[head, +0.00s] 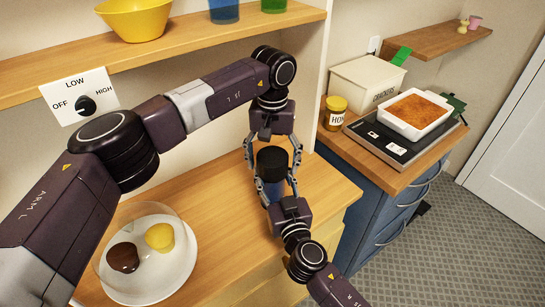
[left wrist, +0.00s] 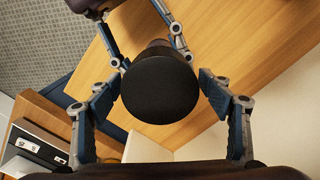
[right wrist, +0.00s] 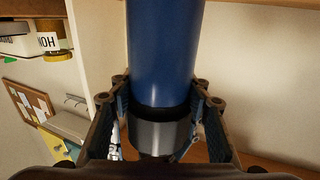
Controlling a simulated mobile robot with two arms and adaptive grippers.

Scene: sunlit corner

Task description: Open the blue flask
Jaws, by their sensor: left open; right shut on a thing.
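The blue flask (head: 276,188) stands upright, its body mostly hidden by gripper fingers in the head view. Its round black lid (head: 271,160) is on top; it fills the middle of the left wrist view (left wrist: 158,85). My left gripper (head: 272,172) is open, coming from above with one finger on each side of the lid; a gap shows beside the lid in the left wrist view. My right gripper (head: 277,190) is shut on the blue body below the lid. In the right wrist view the blue body (right wrist: 165,50) sits between its fingers.
A plate (head: 185,262) under a clear dome holds a brown and a yellow item at the lower left of the counter. A shelf (head: 190,60) with a yellow bowl runs above. On the right cabinet stand a honey jar (head: 335,113), crackers box (head: 362,85) and baking dish (head: 415,112).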

